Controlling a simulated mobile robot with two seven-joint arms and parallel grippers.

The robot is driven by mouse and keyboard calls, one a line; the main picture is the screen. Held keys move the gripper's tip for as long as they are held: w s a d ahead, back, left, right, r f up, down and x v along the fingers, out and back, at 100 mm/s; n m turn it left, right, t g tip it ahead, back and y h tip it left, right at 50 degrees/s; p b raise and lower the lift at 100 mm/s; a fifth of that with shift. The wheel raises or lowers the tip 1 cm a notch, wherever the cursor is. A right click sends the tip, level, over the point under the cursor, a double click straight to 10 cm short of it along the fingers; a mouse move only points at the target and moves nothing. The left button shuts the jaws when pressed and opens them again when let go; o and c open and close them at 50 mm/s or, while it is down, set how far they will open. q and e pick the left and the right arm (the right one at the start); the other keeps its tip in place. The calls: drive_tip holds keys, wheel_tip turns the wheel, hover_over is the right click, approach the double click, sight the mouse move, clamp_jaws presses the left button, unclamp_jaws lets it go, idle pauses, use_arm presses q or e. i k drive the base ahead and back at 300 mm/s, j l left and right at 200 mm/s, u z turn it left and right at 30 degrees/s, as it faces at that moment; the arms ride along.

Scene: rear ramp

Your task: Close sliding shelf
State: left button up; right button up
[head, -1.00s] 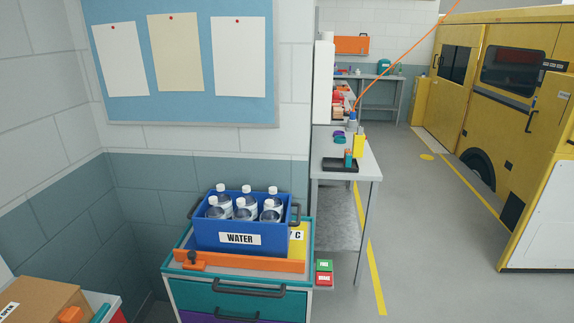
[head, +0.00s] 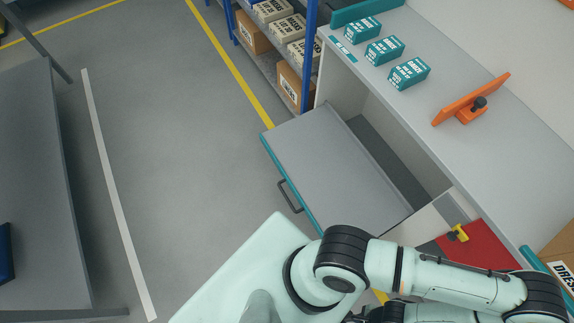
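The sliding shelf (head: 335,165) is a flat grey board with a teal front edge and a dark bar handle (head: 290,196). It is pulled out of the opening of a pale cabinet (head: 441,108). The shelf top is bare. A dark gap (head: 385,160) shows between it and the cabinet. One of my arms crosses the lower right, in front of the shelf's near corner, and runs to the right edge. Neither gripper shows.
A red panel with a yellow knob (head: 458,234) is at lower right. Blue racking (head: 309,60) holds boxes behind. Open floor (head: 180,150) lies left of the shelf.

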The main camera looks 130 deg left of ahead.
sight(335, 179)
drive_tip(key=u, duration=4.45)
drive_tip(key=i+j, duration=0.3)
drive_tip(key=i+j+z, duration=0.2)
drive_tip(key=z, duration=0.3)
drive_tip(key=i+j+z, duration=0.25)
drive_tip(key=z, duration=1.75)
